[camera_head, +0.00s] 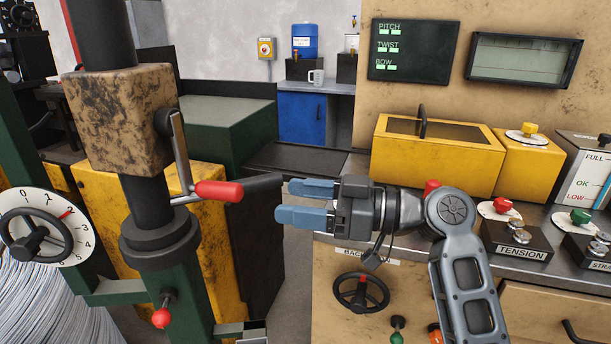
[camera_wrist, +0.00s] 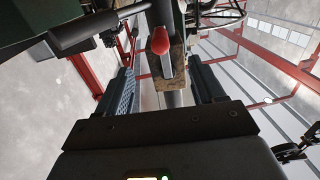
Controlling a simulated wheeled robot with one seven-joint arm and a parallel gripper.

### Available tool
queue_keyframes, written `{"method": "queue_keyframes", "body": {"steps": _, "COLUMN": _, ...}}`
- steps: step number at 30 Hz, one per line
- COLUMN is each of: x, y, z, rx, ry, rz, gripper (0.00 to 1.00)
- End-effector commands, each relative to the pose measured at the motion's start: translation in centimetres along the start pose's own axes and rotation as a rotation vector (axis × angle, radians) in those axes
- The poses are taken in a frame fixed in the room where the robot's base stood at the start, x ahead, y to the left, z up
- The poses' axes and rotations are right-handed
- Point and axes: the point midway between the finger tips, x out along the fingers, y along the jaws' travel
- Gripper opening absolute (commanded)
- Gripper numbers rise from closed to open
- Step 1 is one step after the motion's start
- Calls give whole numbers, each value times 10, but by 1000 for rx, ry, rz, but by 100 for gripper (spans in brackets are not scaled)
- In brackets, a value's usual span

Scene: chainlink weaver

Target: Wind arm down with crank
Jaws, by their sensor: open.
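The crank (camera_head: 183,157) is a grey metal arm on the right side of a worn tan block (camera_head: 122,115), which sits around a dark vertical column. Its red handle (camera_head: 219,190) sticks out to the right at the crank's lower end. My gripper (camera_head: 297,201) is open and empty, to the right of the red handle, fingers pointing left toward it. A gap shows between fingertips and handle in the head view. In the wrist view the red handle (camera_wrist: 160,41) appears ahead, between the two fingers (camera_wrist: 163,88).
A dark horizontal bar (camera_head: 263,184) lies just right of the red handle. A dial with a handwheel (camera_head: 35,235) is at the left. A workbench with a yellow box (camera_head: 436,160) and a handwheel (camera_head: 361,291) stands at the right.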

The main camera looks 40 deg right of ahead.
Motion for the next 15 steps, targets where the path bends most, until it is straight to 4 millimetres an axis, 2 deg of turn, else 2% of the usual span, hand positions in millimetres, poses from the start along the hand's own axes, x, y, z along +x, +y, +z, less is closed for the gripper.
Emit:
{"method": "queue_keyframes", "body": {"steps": 5, "x": 20, "y": -1, "z": -4, "rx": -2, "ry": 1, "rz": -8, "gripper": 68}}
{"method": "queue_keyframes", "body": {"steps": 10, "x": 60, "y": -1, "z": -6, "rx": 0, "ry": 1, "rz": -9, "gripper": 68}}
{"method": "queue_keyframes", "body": {"steps": 12, "x": 76, "y": -1, "z": 2, "rx": -6, "ry": 3, "rz": -8, "gripper": 68}}
{"method": "queue_keyframes", "body": {"steps": 15, "x": 97, "y": -1, "z": 2, "rx": -5, "ry": 2, "rz": -7, "gripper": 68}}
